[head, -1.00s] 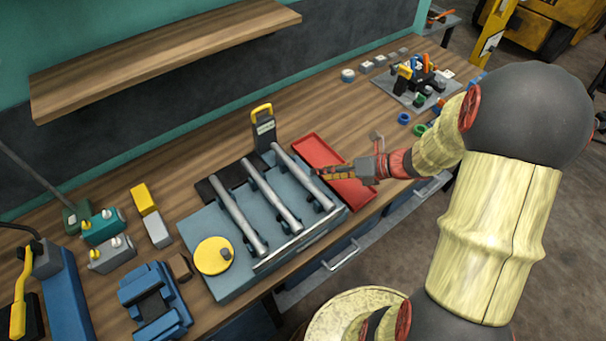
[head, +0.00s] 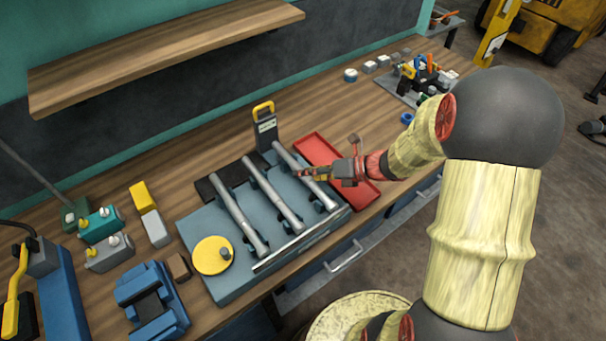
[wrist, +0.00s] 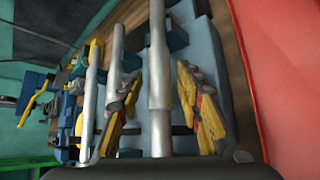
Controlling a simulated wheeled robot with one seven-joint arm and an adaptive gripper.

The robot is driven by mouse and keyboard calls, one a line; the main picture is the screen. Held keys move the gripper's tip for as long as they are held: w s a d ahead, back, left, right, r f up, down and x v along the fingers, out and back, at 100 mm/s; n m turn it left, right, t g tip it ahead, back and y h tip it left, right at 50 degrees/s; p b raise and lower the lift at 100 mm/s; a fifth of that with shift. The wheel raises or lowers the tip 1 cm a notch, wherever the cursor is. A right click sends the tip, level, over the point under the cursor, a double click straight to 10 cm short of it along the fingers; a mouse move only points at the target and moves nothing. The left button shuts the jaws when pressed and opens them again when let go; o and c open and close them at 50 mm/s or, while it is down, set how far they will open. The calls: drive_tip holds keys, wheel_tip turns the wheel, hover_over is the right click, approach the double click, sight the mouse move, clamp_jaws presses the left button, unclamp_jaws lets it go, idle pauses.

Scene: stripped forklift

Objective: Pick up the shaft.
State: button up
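Three silvery shafts lie side by side on a blue-grey rack (head: 215,278): a left one (head: 238,218), a middle one (head: 273,195) and a right one (head: 322,194). My gripper (head: 302,172) reaches in from the right, its fingertips at the right shaft. In the wrist view my gripper (wrist: 160,76) is open, with yellow-and-black fingers on either side of the nearest shaft (wrist: 158,50), which looks thicker in its middle. Gaps show between shaft and fingers; I cannot tell how far above it they are. The other two shafts show to the left.
A red tray (head: 315,146) lies right of the rack, under my wrist. A yellow-handled grey device (head: 266,128) stands behind the rack. A yellow disc (head: 212,255) sits on the rack's front left. A blue vise-like block (head: 150,300) stands left. A wooden shelf (head: 165,55) overhangs the back.

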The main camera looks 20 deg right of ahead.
clamp_jaws()
idle(0.8)
drive_tip(key=shift+r, duration=0.1)
